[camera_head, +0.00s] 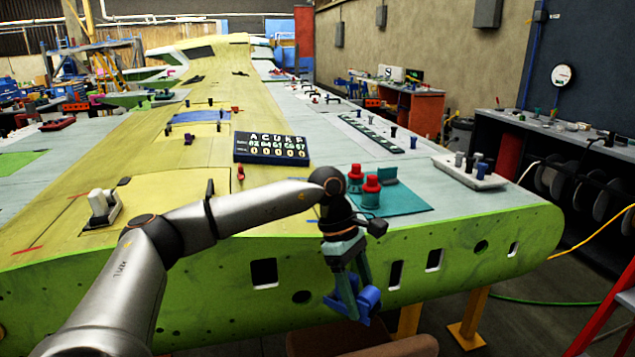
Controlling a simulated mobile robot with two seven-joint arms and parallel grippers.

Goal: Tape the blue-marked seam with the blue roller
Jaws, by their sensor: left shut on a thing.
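My left gripper (352,284) hangs in front of the wing's near green edge, its fingers pointing down. It is shut on a blue tool (354,304), which looks like the blue roller. The tool is apart from the wing's top surface. The wing (290,215) has a yellow-green and grey top with several panel seams. A short red mark (27,250) is at the near left. My right gripper is out of view.
Two red-capped teal jars (371,192) stand on a teal mat (412,206) just behind my left wrist. A dark lettered board (272,148), a white-topped device (101,206) and a white tray (468,172) also sit on the wing. The near middle top is mostly clear.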

